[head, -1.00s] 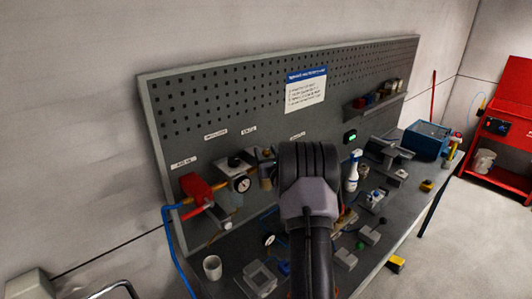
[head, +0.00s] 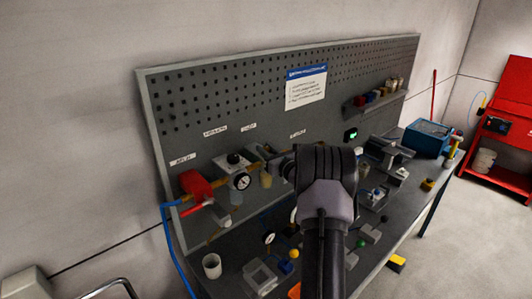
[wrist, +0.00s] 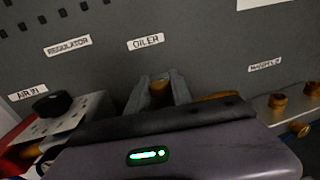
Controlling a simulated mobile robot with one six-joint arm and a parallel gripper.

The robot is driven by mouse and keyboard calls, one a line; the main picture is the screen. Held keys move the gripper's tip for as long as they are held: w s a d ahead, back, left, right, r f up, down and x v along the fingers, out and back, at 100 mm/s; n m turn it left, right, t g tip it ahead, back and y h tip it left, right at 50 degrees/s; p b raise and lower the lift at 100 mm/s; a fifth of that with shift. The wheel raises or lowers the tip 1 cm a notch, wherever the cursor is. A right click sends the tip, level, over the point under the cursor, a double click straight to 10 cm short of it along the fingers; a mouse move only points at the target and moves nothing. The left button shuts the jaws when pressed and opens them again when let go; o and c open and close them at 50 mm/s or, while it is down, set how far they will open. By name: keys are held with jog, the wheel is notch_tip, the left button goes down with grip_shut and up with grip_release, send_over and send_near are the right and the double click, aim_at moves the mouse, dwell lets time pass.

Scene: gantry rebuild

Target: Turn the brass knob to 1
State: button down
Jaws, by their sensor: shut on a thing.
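In the wrist view the two grey fingers of my gripper (wrist: 157,94) stand on either side of a small brass knob (wrist: 160,86), below the OILER label. The fingers are shut on the knob. Only its top shows between them, so its setting and any number marks cannot be read. A brass pipe (wrist: 218,97) shows just right of the fingers.
The regulator's black knob (wrist: 52,103) is left of my gripper; its gauge (head: 241,181) shows in the head view. Brass fittings (wrist: 277,101) are at right. A white cup (head: 212,266) stands on the bench.

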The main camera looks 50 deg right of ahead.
jog(key=n+y+b, duration=0.1)
jog(key=n+y, duration=0.2)
jog(key=y, duration=0.2)
jog(key=shift+f+t+b, duration=0.1)
jog(key=shift+t+b, duration=0.2)
jog(key=shift+b, duration=0.1)
jog(key=shift+n+y+b, duration=0.3)
jog(key=shift+n+y, duration=0.5)
jog(key=shift+y, duration=0.6)
jog(key=c, duration=1.1)
grip_release()
jog(key=s+d, duration=0.1)
jog(key=s, duration=0.4)
jog(key=s+d, duration=0.1)
jog(key=s, duration=0.5)
jog(key=s+d+b, duration=0.1)
jog(key=s, duration=0.5)
jog(key=shift+s, duration=0.1)
